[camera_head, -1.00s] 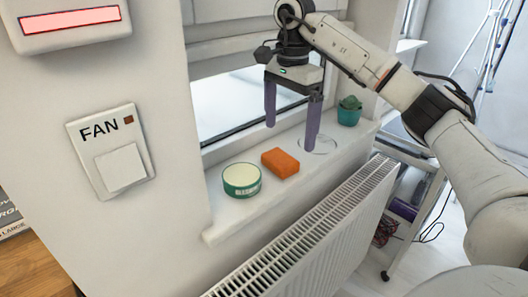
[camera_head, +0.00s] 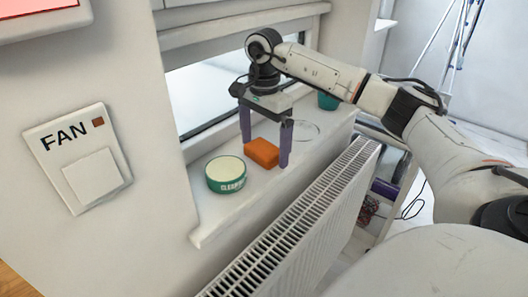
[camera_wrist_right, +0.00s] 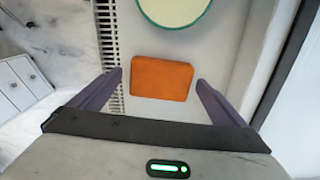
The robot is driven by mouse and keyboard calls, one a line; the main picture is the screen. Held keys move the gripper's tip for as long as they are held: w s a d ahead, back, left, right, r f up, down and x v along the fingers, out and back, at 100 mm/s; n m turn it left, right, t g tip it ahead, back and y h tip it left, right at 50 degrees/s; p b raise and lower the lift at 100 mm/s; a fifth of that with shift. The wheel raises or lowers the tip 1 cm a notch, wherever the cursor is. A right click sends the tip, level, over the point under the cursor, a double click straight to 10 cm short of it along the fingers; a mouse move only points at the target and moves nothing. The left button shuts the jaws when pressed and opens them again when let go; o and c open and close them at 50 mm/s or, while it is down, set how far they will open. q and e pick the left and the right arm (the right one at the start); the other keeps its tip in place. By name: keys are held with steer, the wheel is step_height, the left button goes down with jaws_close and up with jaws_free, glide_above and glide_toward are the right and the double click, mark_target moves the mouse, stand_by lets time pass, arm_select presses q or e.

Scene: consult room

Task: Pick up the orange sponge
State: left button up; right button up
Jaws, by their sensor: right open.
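The orange sponge (camera_head: 262,152) lies flat on the white windowsill, and it also shows in the right wrist view (camera_wrist_right: 161,78). My right gripper (camera_head: 265,153) is open, with its two purple fingers pointing down on either side of the sponge. In the right wrist view the fingers (camera_wrist_right: 160,79) stand left and right of the sponge, with a gap on each side. My left gripper is not in view.
A round green tin (camera_head: 226,175) with a pale lid stands on the sill close left of the sponge. A clear round dish (camera_head: 305,131) and a teal pot (camera_head: 328,101) are to the right. A white radiator (camera_head: 300,215) runs below the sill.

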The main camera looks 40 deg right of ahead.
mark_target(264, 148)
steer(key=shift+f, duration=0.25)
steer(key=c, duration=1.1)
step_height(264, 148, up, 10)
steer(key=o, duration=0.4)
steer(key=c, duration=0.4)
steer(key=shift+o, duration=0.2)
